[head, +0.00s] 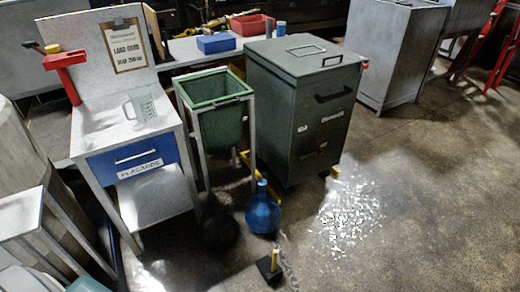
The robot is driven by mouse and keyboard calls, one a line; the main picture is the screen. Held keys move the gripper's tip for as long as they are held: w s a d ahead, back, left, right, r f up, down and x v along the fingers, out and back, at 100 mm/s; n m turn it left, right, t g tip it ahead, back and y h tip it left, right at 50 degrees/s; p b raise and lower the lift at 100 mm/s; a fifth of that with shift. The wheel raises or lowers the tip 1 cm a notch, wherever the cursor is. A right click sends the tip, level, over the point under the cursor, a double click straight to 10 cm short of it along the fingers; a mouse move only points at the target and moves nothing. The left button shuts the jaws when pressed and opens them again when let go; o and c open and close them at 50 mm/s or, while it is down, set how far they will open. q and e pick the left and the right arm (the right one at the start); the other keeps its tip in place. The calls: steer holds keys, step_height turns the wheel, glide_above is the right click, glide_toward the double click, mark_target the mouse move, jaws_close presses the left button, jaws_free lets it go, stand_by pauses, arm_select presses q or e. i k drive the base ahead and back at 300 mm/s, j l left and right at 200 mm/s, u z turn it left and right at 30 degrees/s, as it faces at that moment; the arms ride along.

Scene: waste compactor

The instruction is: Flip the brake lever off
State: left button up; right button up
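The dark green compactor cabinet (290,125) stands upright right of centre, with a lid handle on top and a black handle on its front. Small yellow parts show low at its left side (245,160) and right side (335,172). I cannot tell whether either is the brake lever. A black block with a yellow upright post (274,262) sits on the floor in front, beside what looks like a chain. No lever can be made out for certain. Neither of my grippers is in view.
A blue round bottle (263,212) stands on the floor before the cabinet. A green bin (218,118) in a frame and a table with a blue drawer (135,160) stand left of it.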

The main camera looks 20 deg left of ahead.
mark_target(320, 153)
steer(key=u, duration=0.3)
steer(key=i+l, duration=0.35)
steer(key=i+l+u, duration=0.1)
steer(key=i+l, duration=0.5)
steer(key=l, duration=0.2)
steer(key=i+l+u, duration=0.1)
steer(key=i+l, duration=0.55)
steer(key=l, duration=0.15)
steer(key=i+l+u, duration=0.15)
steer(key=i+l, duration=0.4)
steer(key=l, duration=0.3)
steer(key=i+l+u, duration=0.1)
steer(key=i+l, duration=0.2)
steer(key=l, duration=0.15)
